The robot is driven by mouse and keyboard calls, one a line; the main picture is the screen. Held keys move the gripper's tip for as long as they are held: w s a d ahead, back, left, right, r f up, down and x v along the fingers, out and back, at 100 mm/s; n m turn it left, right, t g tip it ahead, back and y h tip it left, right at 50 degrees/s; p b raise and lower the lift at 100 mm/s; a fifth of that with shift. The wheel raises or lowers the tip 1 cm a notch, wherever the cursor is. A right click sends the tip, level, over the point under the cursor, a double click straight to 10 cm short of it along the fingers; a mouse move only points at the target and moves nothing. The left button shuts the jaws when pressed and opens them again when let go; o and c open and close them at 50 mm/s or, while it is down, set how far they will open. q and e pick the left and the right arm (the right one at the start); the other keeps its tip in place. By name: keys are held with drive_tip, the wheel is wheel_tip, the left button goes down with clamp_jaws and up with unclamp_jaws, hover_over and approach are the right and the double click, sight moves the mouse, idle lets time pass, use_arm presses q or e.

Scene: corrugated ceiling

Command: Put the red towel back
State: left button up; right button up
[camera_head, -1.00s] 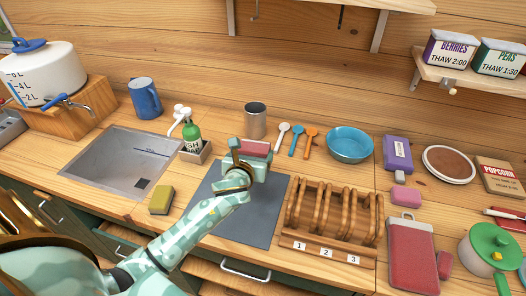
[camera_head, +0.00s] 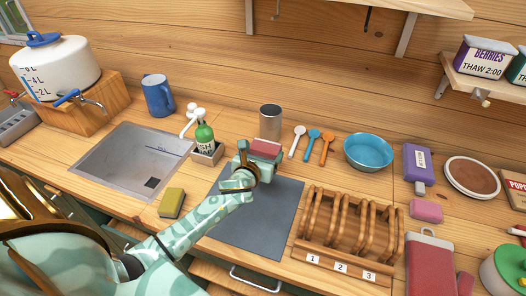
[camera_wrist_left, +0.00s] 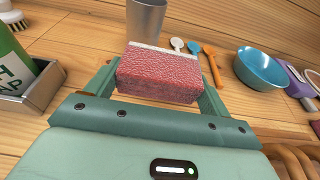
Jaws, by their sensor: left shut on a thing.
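The red towel (camera_wrist_left: 160,76) is a folded, rough red block with a pale strip along its far top edge. My left gripper (camera_head: 258,158) is shut on it, with one finger at each side in the left wrist view. In the head view the towel (camera_head: 266,149) is over the far edge of the dark grey mat (camera_head: 255,222), just in front of the metal cup (camera_head: 270,122). I cannot tell whether it touches the counter. My right gripper is not in view.
A wooden rack (camera_head: 345,232) with slots numbered 1, 2 and 3 stands right of the mat. The sink (camera_head: 125,160), yellow-green sponge (camera_head: 171,203) and green soap bottle (camera_head: 204,138) are left. Spoons and a blue bowl (camera_head: 368,151) lie behind. The mat's front is clear.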

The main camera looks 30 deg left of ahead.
use_arm(q)
wheel_tip(320, 180, down, 6)
drive_tip(key=b, duration=0.3)
drive_tip(key=shift+r, duration=0.2)
drive_tip(key=shift+f+b, duration=0.75)
drive_tip(key=o, duration=0.9)
drive_tip(key=p+v, duration=0.3)
drive_tip(key=v, duration=1.3)
drive_tip(key=shift+s+r, duration=0.1)
drive_tip(key=shift+s, duration=0.1)
